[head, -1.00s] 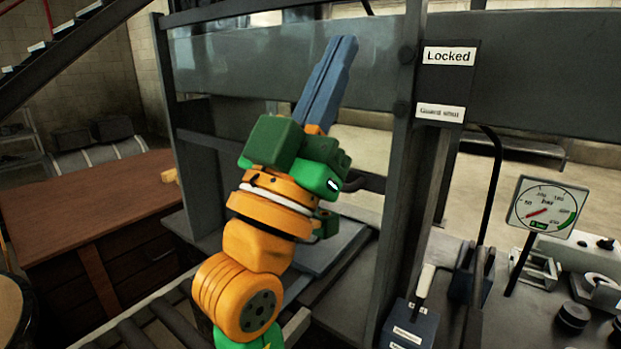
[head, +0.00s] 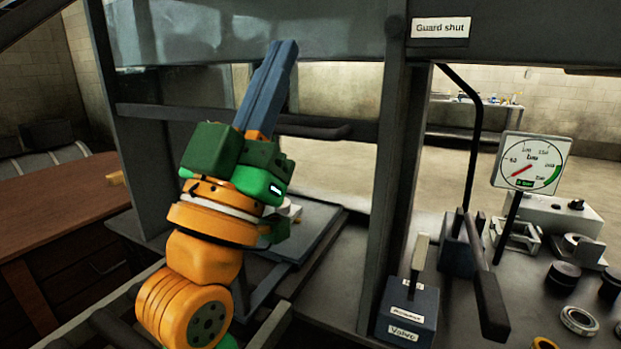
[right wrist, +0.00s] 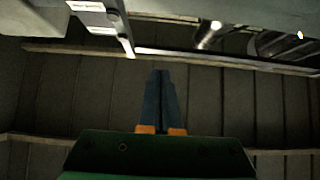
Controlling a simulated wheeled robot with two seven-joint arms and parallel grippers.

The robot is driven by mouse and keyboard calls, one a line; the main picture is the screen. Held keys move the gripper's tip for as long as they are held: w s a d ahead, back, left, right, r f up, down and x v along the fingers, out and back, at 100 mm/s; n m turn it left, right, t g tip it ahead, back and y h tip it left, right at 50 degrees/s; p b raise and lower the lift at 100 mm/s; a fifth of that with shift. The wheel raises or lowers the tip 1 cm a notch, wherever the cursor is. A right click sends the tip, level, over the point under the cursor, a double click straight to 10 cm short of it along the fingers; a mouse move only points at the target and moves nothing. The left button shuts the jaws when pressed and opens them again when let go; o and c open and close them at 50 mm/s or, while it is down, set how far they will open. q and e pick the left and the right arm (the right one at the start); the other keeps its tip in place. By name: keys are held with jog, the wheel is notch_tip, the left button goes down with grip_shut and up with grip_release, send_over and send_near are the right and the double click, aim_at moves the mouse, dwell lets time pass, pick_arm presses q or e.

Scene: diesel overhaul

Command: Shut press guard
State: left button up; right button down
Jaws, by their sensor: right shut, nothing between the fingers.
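The press frame (head: 388,170) stands in front of me with dark upright posts and a wide dark beam (head: 340,35) across the top. A dark horizontal bar (head: 170,114), apparently the guard's lower rail, runs across the opening behind my right gripper. A "Guard shut" label (head: 440,28) is on the beam beside the right post. My right gripper (head: 284,45) points up in front of the opening, its blue fingers together and empty. Its fingers also show shut in the right wrist view (right wrist: 160,75). I cannot tell whether they touch the guard. My left gripper is not in view.
A valve box (head: 408,310) with an upright lever stands right of the post. A dark handle (head: 487,290) and a pressure gauge (head: 531,163) are farther right, with metal parts around them. A brown wooden bench (head: 60,215) is at the left.

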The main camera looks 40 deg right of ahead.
pick_arm(q)
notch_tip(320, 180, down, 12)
jog(key=b, duration=0.9)
pick_arm(e)
send_near(312, 136)
notch_tip(312, 136, up, 4)
jog(key=s+a, duration=0.1)
jog(key=a, duration=0.1)
jog(key=p+x, duration=0.7)
jog(key=x, duration=0.4)
notch_tip(312, 136, down, 4)
jog(key=shift+s+d+f+b, duration=0.1)
jog(key=shift+d+f+b, duration=0.15)
jog(key=shift+b, duration=0.6)
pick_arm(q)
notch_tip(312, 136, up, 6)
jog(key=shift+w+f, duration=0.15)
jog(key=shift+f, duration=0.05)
